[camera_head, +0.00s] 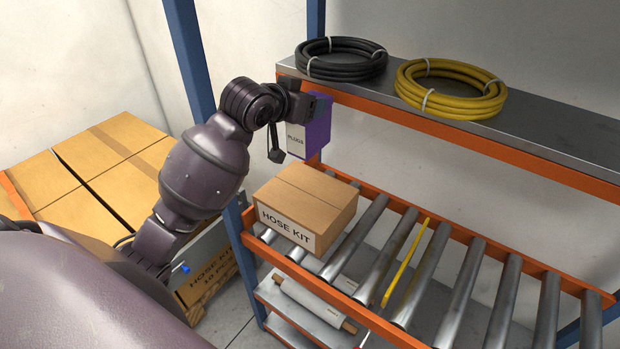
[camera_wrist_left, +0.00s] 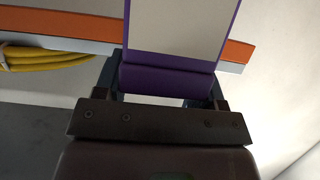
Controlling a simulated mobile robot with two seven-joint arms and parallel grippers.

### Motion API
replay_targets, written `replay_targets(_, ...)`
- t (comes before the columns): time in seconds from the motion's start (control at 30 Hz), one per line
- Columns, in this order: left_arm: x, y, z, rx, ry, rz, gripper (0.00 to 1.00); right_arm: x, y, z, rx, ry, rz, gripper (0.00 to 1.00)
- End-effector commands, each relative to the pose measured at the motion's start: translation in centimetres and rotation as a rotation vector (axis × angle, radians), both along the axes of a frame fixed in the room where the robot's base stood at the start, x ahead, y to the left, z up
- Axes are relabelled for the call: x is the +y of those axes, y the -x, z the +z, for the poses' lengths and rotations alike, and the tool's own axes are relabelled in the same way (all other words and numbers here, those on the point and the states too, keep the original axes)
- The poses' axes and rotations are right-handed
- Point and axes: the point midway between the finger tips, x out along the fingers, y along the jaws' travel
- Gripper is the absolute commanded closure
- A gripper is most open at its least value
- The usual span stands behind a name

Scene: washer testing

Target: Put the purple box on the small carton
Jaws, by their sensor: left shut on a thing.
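The purple box (camera_head: 318,130), with a pale label panel reading PLUGS, is held in the air by my left gripper (camera_head: 300,103). In the left wrist view the purple box (camera_wrist_left: 168,80) sits between the two fingers of my left gripper (camera_wrist_left: 165,98), which is shut on it. The small carton (camera_head: 305,205), brown and marked HOSE KIT, rests on the roller shelf at its left end. The purple box is above and behind the carton, apart from it, near the left end of the upper shelf. My right gripper is in neither view.
The upper shelf (camera_head: 560,135) carries a black hose coil (camera_head: 342,60) and a yellow hose coil (camera_head: 450,88). Its orange front edge is close to the purple box. The rollers (camera_head: 470,285) hold a thin yellow rod (camera_head: 405,262). Large cartons (camera_head: 110,170) stand at left. A blue post (camera_head: 192,60) is beside my arm.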

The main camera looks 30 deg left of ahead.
Motion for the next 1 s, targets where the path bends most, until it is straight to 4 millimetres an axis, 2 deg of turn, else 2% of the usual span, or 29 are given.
replay_targets(0.4, 0.0, 0.1, -8.9, 0.003, 0.003, 0.002, 0.92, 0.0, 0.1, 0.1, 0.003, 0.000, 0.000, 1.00)
replay_targets(0.6, 0.0, 0.1, -12.6, 0.001, 0.002, 0.002, 0.92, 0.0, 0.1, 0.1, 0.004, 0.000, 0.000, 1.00)
replay_targets(0.87, 0.0, 0.0, -14.5, -0.001, 0.000, 0.001, 0.92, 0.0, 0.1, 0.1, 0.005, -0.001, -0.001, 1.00)
replay_targets(1.0, 0.0, 0.0, -16.3, 0.002, 0.002, 0.002, 0.92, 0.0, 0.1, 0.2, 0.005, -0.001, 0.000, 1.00)
